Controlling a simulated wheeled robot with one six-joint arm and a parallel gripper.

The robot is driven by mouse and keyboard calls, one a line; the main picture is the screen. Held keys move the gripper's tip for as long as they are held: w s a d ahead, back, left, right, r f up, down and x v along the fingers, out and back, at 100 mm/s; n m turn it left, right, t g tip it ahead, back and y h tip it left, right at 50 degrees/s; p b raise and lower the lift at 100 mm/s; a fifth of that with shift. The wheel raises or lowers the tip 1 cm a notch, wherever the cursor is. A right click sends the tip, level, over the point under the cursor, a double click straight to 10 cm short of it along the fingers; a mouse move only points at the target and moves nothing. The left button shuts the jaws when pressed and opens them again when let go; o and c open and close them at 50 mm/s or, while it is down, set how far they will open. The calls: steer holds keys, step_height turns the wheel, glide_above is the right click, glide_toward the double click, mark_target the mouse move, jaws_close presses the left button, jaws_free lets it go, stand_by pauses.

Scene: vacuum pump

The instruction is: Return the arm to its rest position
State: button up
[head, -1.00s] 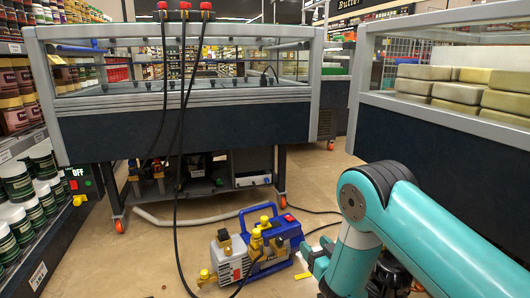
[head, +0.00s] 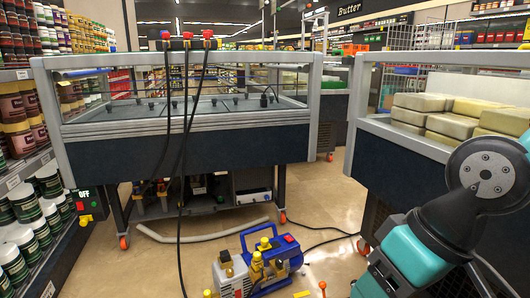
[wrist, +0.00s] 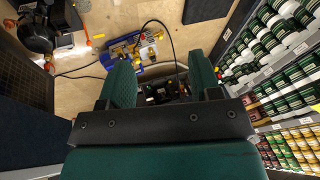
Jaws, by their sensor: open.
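My teal arm with its dark round joint stands at the right edge of the head view; my gripper itself does not show there. In the wrist view my gripper (wrist: 165,90) has two green fingers, spread apart with nothing between them. Beyond the fingers the blue and grey vacuum pump (wrist: 133,47) lies on the floor, apart from the gripper. In the head view the pump (head: 257,268) stands on the floor in front of the display case, with yellow fittings on top and black hoses near it.
A display case (head: 190,145) on orange casters stands at the centre. Another case with cheese-like blocks (head: 450,115) is at the right. Shelves of jars (head: 30,215) line the left. An OFF switch box (head: 90,205) sits by the left shelf. Tan floor (head: 330,205) is open between the cases.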

steer(key=s+r+p, duration=0.2)
steer(key=r+p, duration=1.7)
steer(key=r, duration=0.1)
steer(key=s+r+n+g+p, duration=0.1)
steer(key=s+r+p, duration=0.1)
steer(key=r+p, duration=1.7)
steer(key=shift+s+d+r+n, duration=0.2)
steer(key=shift+s+r+n, duration=0.1)
steer(key=shift+r, duration=0.1)
